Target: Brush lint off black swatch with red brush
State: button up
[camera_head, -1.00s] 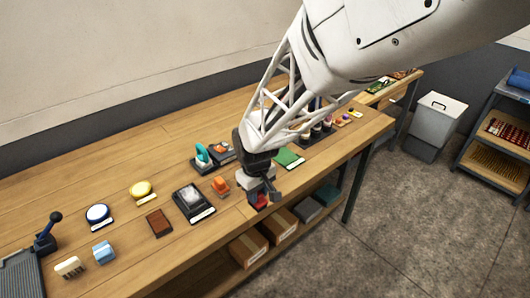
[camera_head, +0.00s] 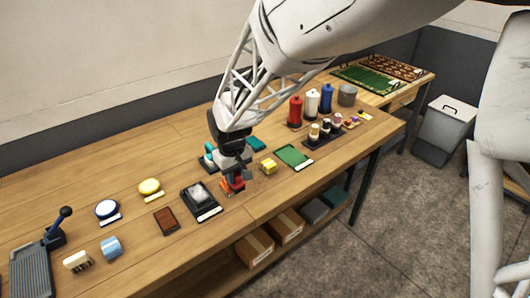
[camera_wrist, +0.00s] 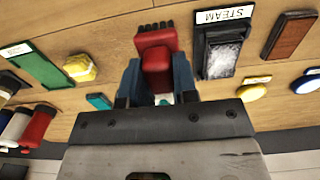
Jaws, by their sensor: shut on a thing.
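The red brush (camera_wrist: 158,62) is held between the two fingers of my gripper (camera_wrist: 157,80), its bristle end pointing away from the wrist. I cannot tell whether the brush touches anything. A black pad (camera_head: 212,208) with a whitish, fluffy-looking patch lies just left of the gripper; in the wrist view this black pad (camera_wrist: 203,35) bears a STEAM label. I cannot tell whether it is the black swatch; no other black swatch shows clearly.
A yellow block (camera_head: 268,166) and green mat (camera_head: 294,156) lie to the right, bottles (camera_head: 312,100) behind. A teal-handled tool (camera_head: 209,155) stands close behind the gripper. A brown block (camera_head: 166,221) lies left. Bare wood shows in front, up to the table edge.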

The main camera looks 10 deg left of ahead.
jog(key=w+a+r, duration=0.1)
jog(key=a+r, duration=0.1)
jog(key=a, duration=0.5)
jog(key=w+a+r, duration=0.1)
jog(key=a+r, duration=0.1)
jog(key=a, duration=0.6)
jog(key=shift+a, duration=0.25)
